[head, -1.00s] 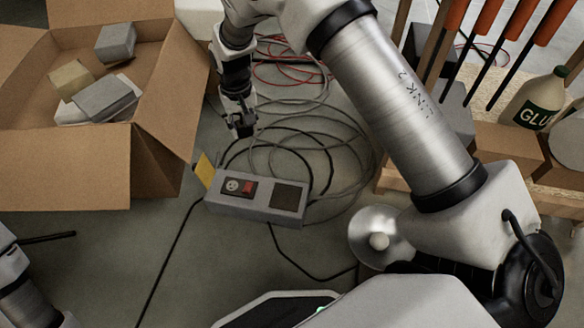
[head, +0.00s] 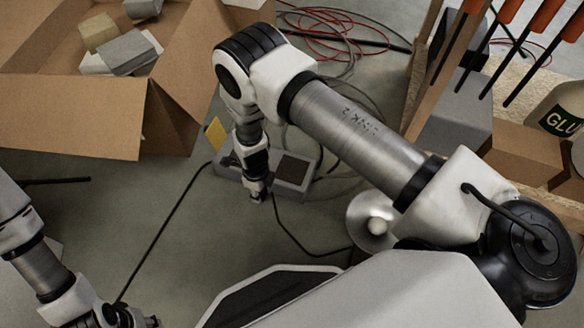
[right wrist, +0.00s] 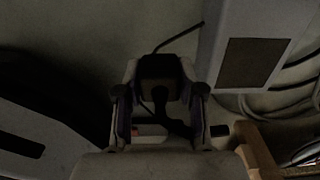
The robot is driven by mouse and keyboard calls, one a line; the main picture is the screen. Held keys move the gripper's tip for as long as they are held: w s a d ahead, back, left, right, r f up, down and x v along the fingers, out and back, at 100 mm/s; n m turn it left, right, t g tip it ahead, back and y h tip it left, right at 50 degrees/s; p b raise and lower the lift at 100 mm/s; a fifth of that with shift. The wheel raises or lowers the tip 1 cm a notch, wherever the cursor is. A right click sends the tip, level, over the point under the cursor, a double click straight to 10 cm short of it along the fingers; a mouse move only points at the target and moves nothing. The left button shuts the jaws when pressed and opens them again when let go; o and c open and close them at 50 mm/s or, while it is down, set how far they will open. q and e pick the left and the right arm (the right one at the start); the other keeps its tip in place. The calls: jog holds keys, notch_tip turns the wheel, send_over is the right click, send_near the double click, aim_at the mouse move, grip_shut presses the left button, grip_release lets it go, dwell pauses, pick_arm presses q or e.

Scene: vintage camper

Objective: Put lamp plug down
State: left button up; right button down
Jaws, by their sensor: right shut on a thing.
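My right gripper (head: 258,194) hangs just in front of the grey socket box (head: 291,172), its fingers pointing down. In the right wrist view, its fingers (right wrist: 160,82) are shut on a dark block, which I take to be the lamp plug (right wrist: 160,68). A black cord runs from near it. In the head view the plug is hidden by the fingers. A black cord runs from near the gripper towards the round lamp (head: 362,212) at the right. My left gripper (head: 148,322) is at the bottom edge, partly cut off, and its opening is unclear.
An open cardboard box (head: 70,115) with several blocks stands at the upper left. A yellow tag (head: 216,133) is by the socket box. Coiled cables lie behind it. A wooden rack and glue bottle (head: 560,115) are at the right.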

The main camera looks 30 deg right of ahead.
jog(key=b, duration=0.5)
send_over(292, 170)
jog(key=shift+s+a+f, duration=0.1)
jog(key=shift+a+f, duration=0.05)
jog(key=shift+f, duration=0.3)
jog(key=shift+s+a+f, duration=0.1)
jog(key=shift+f, duration=0.35)
jog(key=f+b, duration=0.3)
jog(key=shift+w+d+f, duration=0.1)
jog(key=shift+w+d, duration=0.05)
jog(key=shift+d, duration=0.1)
jog(key=shift+f, duration=0.3)
jog(key=shift+r, duration=0.3)
jog(key=shift+f+b, duration=0.3)
jog(key=shift+f, duration=0.35)
jog(key=c, duration=0.7)
grip_release()
